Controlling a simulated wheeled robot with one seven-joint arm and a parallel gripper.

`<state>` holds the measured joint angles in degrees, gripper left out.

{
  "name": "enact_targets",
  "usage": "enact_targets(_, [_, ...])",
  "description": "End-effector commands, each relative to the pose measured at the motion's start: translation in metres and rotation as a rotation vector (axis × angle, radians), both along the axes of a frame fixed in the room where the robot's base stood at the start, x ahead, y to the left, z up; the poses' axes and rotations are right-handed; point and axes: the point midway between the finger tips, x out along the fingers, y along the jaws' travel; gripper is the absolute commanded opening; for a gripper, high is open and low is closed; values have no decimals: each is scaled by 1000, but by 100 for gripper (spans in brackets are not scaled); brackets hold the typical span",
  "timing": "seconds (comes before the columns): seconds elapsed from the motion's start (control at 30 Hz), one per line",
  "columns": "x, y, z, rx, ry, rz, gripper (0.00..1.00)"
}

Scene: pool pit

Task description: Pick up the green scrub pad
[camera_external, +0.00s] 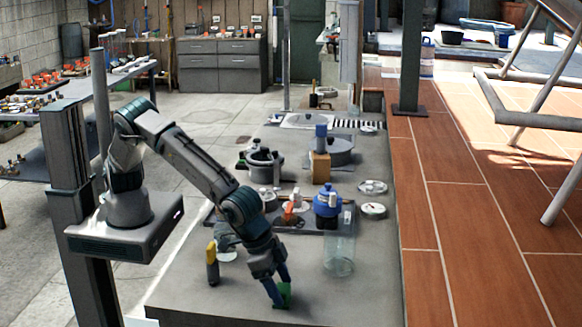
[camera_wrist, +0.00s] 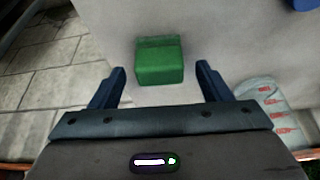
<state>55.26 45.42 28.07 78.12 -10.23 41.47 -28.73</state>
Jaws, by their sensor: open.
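The green scrub pad (camera_wrist: 160,62) is a small green block on the grey bench top. In the wrist view it lies between and just beyond my two blue fingertips, with a gap on each side. My gripper (camera_wrist: 161,74) is open and points down at the pad. In the external view my gripper (camera_external: 280,290) is low over the front of the bench, and the pad (camera_external: 285,293) shows partly behind the fingers. I cannot tell how far the fingertips are above the bench.
A yellow-topped item (camera_external: 212,264) stands left of my gripper. A clear measuring jug (camera_external: 339,257) stands to the right and shows in the wrist view (camera_wrist: 265,103). Behind is a dark tray (camera_external: 318,224) with a blue pot (camera_external: 327,203). The bench's front right is clear.

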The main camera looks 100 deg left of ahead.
Motion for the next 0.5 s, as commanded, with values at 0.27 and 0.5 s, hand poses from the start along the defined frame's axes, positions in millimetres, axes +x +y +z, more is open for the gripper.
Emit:
enact_targets(0.27, [7,-1,-16,-2,-1,-1,71])
enact_targets(0.5, [7,-1,-16,-2,0,-1,43])
